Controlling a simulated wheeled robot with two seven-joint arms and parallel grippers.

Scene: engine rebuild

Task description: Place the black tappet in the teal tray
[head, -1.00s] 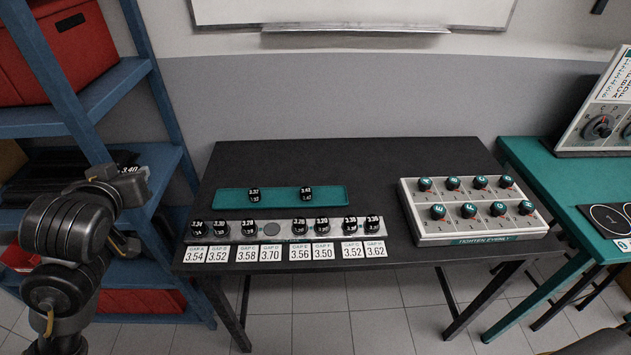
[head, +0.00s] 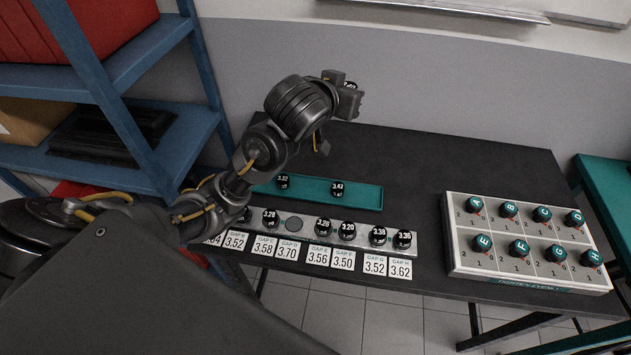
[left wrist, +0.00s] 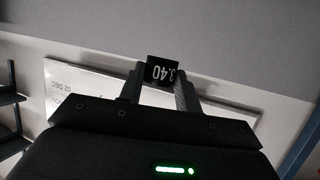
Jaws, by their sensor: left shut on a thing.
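My left gripper (head: 345,100) is shut on a black tappet (head: 350,86). In the left wrist view the tappet (left wrist: 160,72) sits between the two fingertips (left wrist: 160,85), and its label reads 3.40, seen upside down. The gripper is raised above the back part of the table, above and behind the teal tray (head: 310,188) as seen in the head view. The tray holds two black tappets, one near its left part (head: 283,181) and one right of its middle (head: 338,188). My left forearm hides the tray's left end. My right gripper is not in view.
A metal strip (head: 293,223) with several numbered tappets and one empty-looking round spot lies in front of the tray, with white gap cards (head: 289,249) before it. A box of teal-capped knobs (head: 530,242) stands at right. A blue shelf (head: 190,140) stands at left.

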